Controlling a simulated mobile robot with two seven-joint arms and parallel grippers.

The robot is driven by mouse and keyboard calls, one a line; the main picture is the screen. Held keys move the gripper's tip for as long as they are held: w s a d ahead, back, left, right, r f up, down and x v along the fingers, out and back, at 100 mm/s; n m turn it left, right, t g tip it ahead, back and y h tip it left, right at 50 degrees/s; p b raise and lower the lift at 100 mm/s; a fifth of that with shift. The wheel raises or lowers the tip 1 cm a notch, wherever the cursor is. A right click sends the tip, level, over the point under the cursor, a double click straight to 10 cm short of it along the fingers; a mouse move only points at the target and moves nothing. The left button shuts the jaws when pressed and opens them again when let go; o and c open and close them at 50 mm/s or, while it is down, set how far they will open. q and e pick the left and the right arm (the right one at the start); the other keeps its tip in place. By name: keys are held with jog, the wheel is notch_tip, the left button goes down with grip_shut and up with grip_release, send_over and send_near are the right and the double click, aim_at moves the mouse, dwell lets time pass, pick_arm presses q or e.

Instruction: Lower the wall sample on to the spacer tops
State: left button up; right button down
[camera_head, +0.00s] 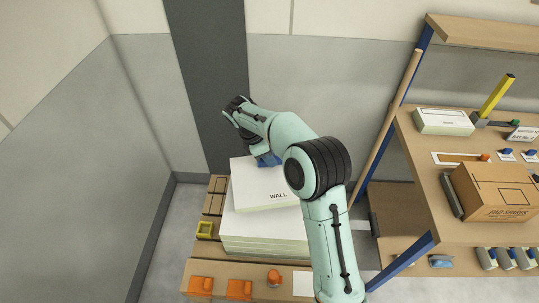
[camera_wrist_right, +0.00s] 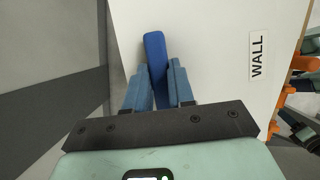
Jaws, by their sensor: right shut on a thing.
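The wall sample (camera_head: 252,190) is a white panel with a "WALL" label, above a stack of pale panels (camera_head: 262,240) in the head view. It also fills much of the right wrist view (camera_wrist_right: 215,50). My right gripper (camera_head: 266,158) is at its far edge, shut on its blue handle (camera_wrist_right: 154,50), which shows between the fingers in the wrist view. My right arm hides the sample's right side. I cannot make out the spacers under it, nor whether the sample touches anything below. My left gripper is not in view.
A shelf rack at the right holds a cardboard box (camera_head: 495,192) and a white box (camera_head: 443,121). Grey walls are close behind and left.

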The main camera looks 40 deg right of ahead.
jog(key=shift+f, duration=0.2)
jog(key=c, duration=0.9)
grip_release()
jog(key=p+v, duration=0.1)
jog(key=v, duration=0.8)
jog(key=shift+w+p, duration=0.1)
jog(key=shift+p, duration=0.3)
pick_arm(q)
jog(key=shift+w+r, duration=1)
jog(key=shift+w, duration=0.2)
pick_arm(e)
jog(key=v, duration=0.4)
jog(key=shift+r, duration=0.2)
